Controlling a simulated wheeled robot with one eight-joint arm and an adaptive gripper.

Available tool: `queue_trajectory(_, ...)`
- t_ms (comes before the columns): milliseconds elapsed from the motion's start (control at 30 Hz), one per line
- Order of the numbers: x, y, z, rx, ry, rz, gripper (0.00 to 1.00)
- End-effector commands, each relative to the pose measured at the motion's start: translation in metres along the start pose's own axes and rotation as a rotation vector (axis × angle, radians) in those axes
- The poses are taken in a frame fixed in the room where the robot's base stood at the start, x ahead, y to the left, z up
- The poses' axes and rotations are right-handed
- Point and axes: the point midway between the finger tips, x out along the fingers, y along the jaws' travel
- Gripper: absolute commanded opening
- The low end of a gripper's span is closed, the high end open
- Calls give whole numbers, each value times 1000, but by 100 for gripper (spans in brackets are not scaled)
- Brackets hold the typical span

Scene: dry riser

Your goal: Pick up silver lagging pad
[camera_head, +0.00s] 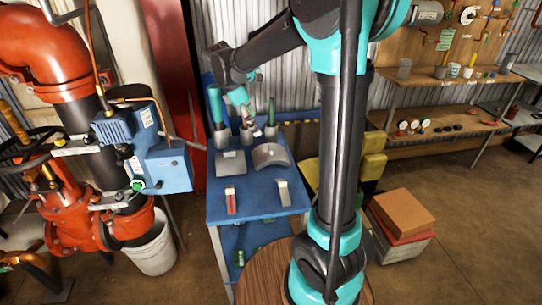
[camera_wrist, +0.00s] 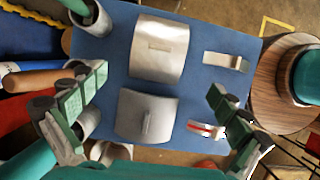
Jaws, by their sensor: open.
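Two curved silver-grey pads lie side by side on the blue table (camera_head: 257,194). The left pad (camera_head: 230,163) is the lower pad in the wrist view (camera_wrist: 140,122), with a narrow raised handle. The right pad (camera_head: 271,155) is the upper pad in the wrist view (camera_wrist: 158,42), with a small rectangular tab. I cannot tell which one is the lagging pad named. My gripper (camera_wrist: 158,83) is open and empty above the table. Its green fingers appear on either side of the lower pad, apparently not touching it. In the head view it is hard to separate from the tins behind the pads.
A red-marked strip (camera_head: 231,201) and a pale strip (camera_head: 283,193) lie at the table's front. Red pipework with a blue box (camera_head: 168,168) is left; a round wooden top (camera_head: 262,275) is in front.

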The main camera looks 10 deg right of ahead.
Motion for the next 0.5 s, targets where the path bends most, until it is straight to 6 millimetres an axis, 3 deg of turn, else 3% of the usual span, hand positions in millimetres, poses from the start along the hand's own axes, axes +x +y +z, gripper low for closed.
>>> queue_trajectory(300, 59, 0, 0, 2, 0, 0, 100)
queue_trajectory(500, 74, 1, 0, 1, 0, 1, 100)
